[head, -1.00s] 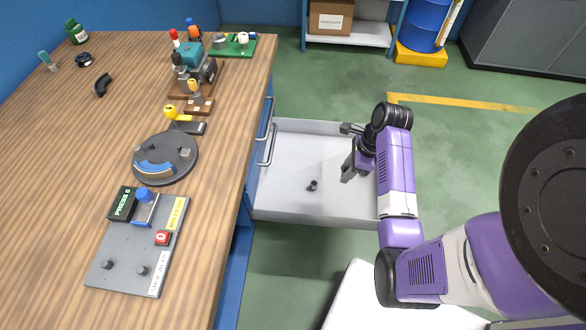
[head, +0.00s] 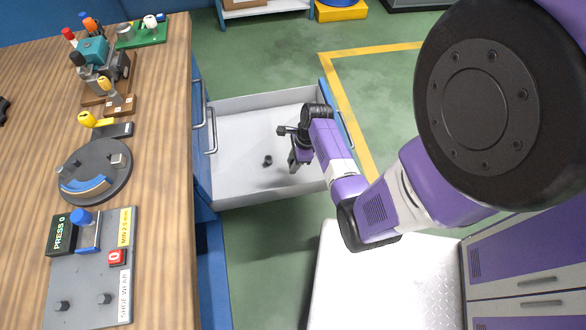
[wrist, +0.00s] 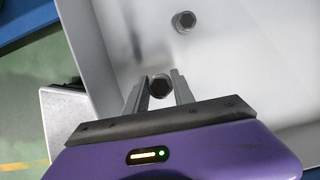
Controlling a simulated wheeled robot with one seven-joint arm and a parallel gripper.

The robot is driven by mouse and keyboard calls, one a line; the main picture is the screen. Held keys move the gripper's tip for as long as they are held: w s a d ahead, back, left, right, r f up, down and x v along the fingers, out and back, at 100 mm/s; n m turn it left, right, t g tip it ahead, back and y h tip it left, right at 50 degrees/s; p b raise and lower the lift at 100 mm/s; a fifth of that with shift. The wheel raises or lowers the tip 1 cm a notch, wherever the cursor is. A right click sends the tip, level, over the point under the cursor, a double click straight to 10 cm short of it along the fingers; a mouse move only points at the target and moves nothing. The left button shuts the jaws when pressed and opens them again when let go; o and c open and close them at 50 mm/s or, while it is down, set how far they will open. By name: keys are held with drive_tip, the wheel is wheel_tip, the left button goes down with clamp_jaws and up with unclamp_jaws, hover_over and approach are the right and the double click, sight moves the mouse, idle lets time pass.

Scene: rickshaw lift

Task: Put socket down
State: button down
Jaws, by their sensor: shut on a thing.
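My gripper (head: 294,164) is over the open drawer (head: 228,120) in the head view. In the wrist view my gripper (wrist: 160,82) is shut on a dark socket (wrist: 161,86), held between its two grey fingers. The held socket is not clear in the head view. Another small dark socket (head: 267,160) lies on the drawer's pale floor, left of my gripper. It also shows in the wrist view (wrist: 184,21), beyond the fingertips, with its hexagonal hole facing up.
The wooden bench (head: 160,170) stands to the left. It bears a grey press board (head: 90,290), a round dark plate (head: 112,185), yellow-handled clamps and a teal machine (head: 92,50). Most of the drawer floor is bare. Green floor lies beyond.

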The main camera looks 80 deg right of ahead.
drive_tip(key=shift+f+b, duration=0.5)
drive_tip(key=shift+f, duration=1.3)
drive_tip(key=shift+f, duration=0.15)
drive_tip(key=c, duration=1.1)
unclamp_jaws()
drive_tip(key=shift+o, duration=0.2)
drive_tip(key=p+v, duration=0.3)
drive_tip(key=v, duration=0.9)
